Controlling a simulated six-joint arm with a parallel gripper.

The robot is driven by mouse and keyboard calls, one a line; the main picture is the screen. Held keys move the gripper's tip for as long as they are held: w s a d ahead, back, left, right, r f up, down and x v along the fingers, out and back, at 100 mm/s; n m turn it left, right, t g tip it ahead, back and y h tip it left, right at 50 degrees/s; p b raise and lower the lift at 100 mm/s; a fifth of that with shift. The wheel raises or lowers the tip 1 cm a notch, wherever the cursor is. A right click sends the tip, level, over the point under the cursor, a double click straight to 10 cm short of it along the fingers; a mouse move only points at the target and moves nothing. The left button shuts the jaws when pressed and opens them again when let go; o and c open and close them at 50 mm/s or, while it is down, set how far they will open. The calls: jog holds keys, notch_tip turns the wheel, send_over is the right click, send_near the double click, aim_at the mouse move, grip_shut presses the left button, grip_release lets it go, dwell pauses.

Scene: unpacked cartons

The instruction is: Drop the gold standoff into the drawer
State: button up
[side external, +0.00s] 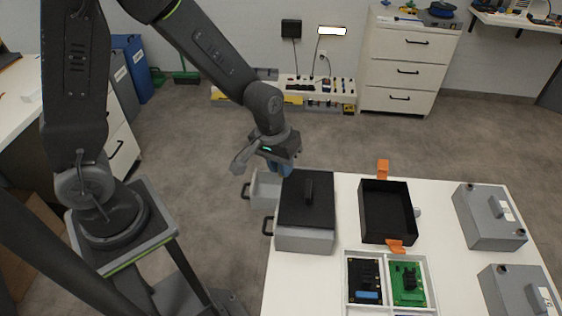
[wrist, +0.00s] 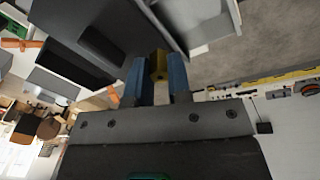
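The gold standoff (wrist: 158,64) is held between the two blue fingertips of my gripper (wrist: 157,76) in the wrist view. My gripper (side external: 280,169) is shut on it. In the side view my gripper hangs over or just beside the pulled-out grey drawer (side external: 263,195), at the left of a grey cabinet (side external: 304,240) with a black top. The fingers hide part of the drawer, and the standoff cannot be made out there. In the wrist view the drawer (wrist: 190,18) shows beyond the fingertips.
A second handle (side external: 268,226) sits on the cabinet nearer the camera, its drawer shut. A black bin (side external: 386,238) with orange tabs, a white tray (side external: 346,280) with circuit boards and grey boxes (side external: 484,232) stand to the right on the white table (side external: 340,185).

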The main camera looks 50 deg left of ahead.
jog(key=o, duration=0.5)
jog(key=r, duration=0.4)
jog(key=s+a+r, duration=0.1)
jog(key=r, duration=0.4)
jog(key=s+r, duration=0.1)
jog(key=r, duration=0.3)
jog(key=shift+a+r, duration=0.2)
jog(key=shift+r, duration=0.15)
jog(key=s+a+r+m+t, duration=0.1)
jog(key=s+r, duration=0.1)
jog(key=s, duration=0.2)
jog(key=s+a+r+m+t, duration=0.1)
jog(key=s+r, duration=0.1)
jog(key=s, duration=0.2)
jog(key=s+a+r+m+t+y, duration=0.1)
jog(key=s+r+t, duration=0.1)
jog(key=s, duration=0.2)
jog(key=shift+a+m, duration=0.2)
jog(key=shift+m, duration=0.2)
